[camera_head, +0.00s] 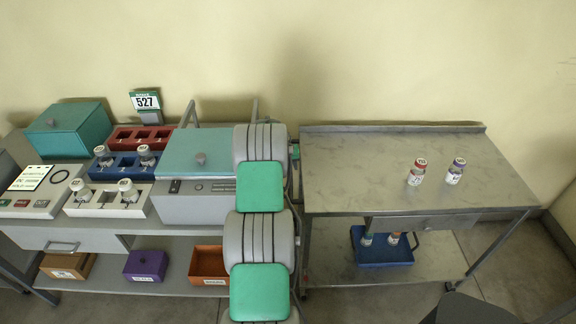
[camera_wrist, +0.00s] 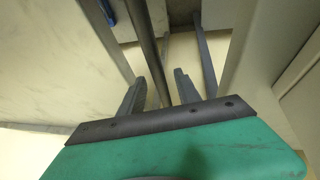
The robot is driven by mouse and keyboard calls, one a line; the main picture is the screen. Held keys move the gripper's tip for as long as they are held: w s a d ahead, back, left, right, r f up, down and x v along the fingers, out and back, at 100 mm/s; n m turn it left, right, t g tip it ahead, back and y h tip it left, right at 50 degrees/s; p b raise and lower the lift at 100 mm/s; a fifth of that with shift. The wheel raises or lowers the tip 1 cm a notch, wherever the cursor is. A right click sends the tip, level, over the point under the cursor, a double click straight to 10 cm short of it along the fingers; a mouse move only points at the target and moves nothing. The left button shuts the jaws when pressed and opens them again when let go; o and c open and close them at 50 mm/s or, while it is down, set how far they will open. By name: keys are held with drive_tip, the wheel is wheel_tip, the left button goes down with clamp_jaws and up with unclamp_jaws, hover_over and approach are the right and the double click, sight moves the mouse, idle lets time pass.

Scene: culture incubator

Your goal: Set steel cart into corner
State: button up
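The steel cart (camera_head: 350,190) stands against the back wall in the right half of the head view. It has a flat top with a raised back lip, a lower shelf (camera_head: 430,262) and thin legs. My arm reaches forward along the cart's left side and hides my gripper in the head view. In the wrist view, my gripper (camera_wrist: 160,76) has its two fingers apart. A grey bar (camera_wrist: 146,45) runs into the gap between them; I cannot tell whether it touches either finger. A room corner (camera_head: 548,208) lies right of the cart.
The left bench (camera_head: 190,228) holds racks and instruments close by. Open floor (camera_head: 520,262) shows right of the cart; dark furniture (camera_head: 470,308) stands in front.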

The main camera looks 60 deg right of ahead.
drive_tip(key=shift+d+f, duration=0.1)
drive_tip(key=shift+f, duration=0.1)
drive_tip(key=shift+c, duration=0.6)
clamp_jaws()
idle(0.7)
